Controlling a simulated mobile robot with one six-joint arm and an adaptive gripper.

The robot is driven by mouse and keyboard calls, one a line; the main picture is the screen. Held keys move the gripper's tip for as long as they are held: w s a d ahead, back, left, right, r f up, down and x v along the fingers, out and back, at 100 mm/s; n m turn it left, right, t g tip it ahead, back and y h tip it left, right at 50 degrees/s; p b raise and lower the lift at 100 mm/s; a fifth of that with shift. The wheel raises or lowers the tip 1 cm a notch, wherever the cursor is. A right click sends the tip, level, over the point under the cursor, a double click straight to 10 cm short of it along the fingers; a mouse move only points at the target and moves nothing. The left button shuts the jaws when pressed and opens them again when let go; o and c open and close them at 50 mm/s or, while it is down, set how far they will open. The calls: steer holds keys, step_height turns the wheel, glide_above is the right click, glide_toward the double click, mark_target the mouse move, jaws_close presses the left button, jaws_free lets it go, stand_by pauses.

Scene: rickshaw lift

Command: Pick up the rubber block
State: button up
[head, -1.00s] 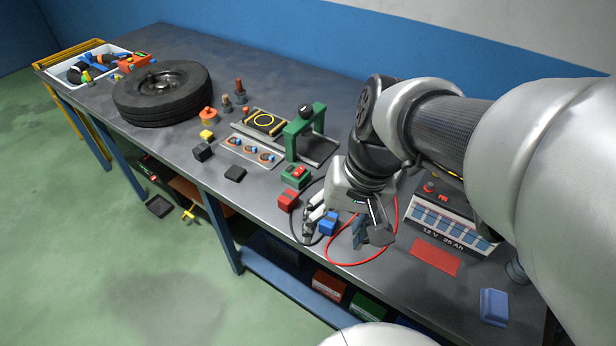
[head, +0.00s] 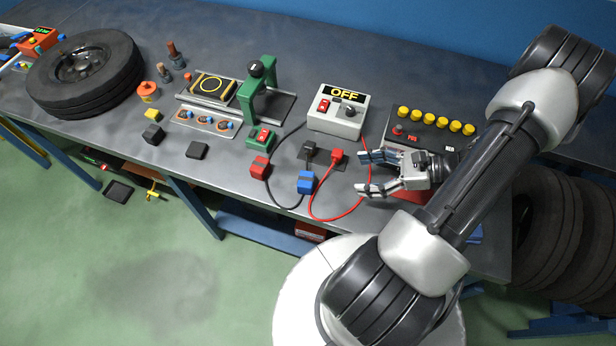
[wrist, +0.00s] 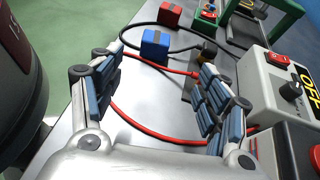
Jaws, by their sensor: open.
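A small black block (head: 153,134) sits on the bench near its front edge, left of centre in the head view. A flatter dark block (head: 197,150) lies just to its right. I cannot tell by look which of them is the rubber block. Neither shows clearly in the wrist view. My gripper (head: 368,173) is open and empty, fingers pointing left, well to the right of both dark blocks. In the wrist view its padded fingers (wrist: 162,72) are spread, with a red cable showing between them.
Blue (head: 306,182) and red (head: 259,167) connectors with looping cables lie left of my gripper. A green press frame (head: 247,98), an OFF switch box (head: 337,112) and a tyre (head: 85,72) stand on the bench. A yellow block (head: 151,114) sits behind the black one.

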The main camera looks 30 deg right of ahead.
mark_target(308, 179)
steer(key=b+x, duration=0.2)
steer(key=x, duration=1)
steer(key=shift+s, duration=0.1)
steer(key=x, duration=0.1)
steer(key=b+x, duration=0.2)
steer(key=x, duration=0.1)
steer(key=shift+s+a+f, duration=0.15)
steer(key=shift+s+f, duration=0.05)
steer(key=shift+f, duration=0.1)
steer(key=shift+w+a+f, duration=0.15)
steer(key=shift+w+a, duration=0.2)
steer(key=shift+c, duration=0.4)
steer(key=c, duration=1.1)
